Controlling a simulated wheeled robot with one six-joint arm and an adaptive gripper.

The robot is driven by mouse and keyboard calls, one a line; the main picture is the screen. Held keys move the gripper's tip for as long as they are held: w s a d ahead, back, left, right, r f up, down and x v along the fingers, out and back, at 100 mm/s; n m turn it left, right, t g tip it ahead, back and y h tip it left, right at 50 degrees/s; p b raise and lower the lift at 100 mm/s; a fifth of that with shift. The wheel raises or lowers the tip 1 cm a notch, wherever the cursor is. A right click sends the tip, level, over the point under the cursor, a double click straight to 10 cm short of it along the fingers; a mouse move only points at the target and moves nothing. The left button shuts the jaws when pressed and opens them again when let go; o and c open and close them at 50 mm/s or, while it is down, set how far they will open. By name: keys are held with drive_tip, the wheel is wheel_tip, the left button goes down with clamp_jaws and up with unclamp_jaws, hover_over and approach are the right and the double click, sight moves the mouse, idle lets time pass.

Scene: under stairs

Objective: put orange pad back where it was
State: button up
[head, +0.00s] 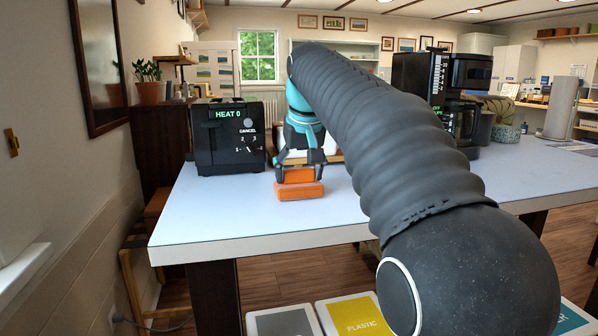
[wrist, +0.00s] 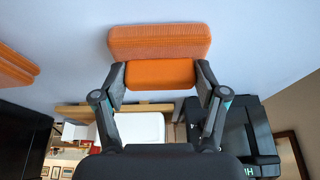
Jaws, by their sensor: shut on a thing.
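The orange pad (head: 300,191) is at my gripper (head: 299,172) on the table, right of the black toaster. It shows a smooth upper block and a wider ribbed slab below. In the wrist view my gripper (wrist: 160,78) is shut on the smooth block, with the ribbed slab (wrist: 160,42) of the orange pad beyond the fingertips. I cannot tell whether the slab touches the table or hangs just above it. A second ribbed orange piece (wrist: 14,70) shows at the left edge of the wrist view; my arm may hide it in the head view.
The pale table (head: 230,217) is clear in front of the toaster (head: 229,136). A white item (wrist: 143,127) by a wooden strip lies behind my gripper. A black coffee machine (head: 466,92) stands at the right. Bins, one labelled plastic (head: 355,315), stand below the table front.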

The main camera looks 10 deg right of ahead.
drive_tip(key=o, duration=1)
drive_tip(key=shift+f, duration=0.15)
drive_tip(key=v, duration=1.2)
drive_tip(key=s+f, duration=0.5)
drive_tip(key=f, duration=0.1)
drive_tip(key=s+f, duration=0.5)
drive_tip(key=s, duration=0.1)
drive_tip(key=shift+f, duration=0.35)
drive_tip(key=shift+t, duration=0.5)
drive_tip(key=s+f, duration=0.4)
drive_tip(key=f, duration=0.3)
drive_tip(key=s+f, duration=0.5)
drive_tip(key=f, duration=0.3)
drive_tip(key=s+f, duration=0.5)
drive_tip(key=f, duration=0.2)
drive_tip(key=shift+s+f, duration=0.2)
drive_tip(key=shift+f, duration=0.1)
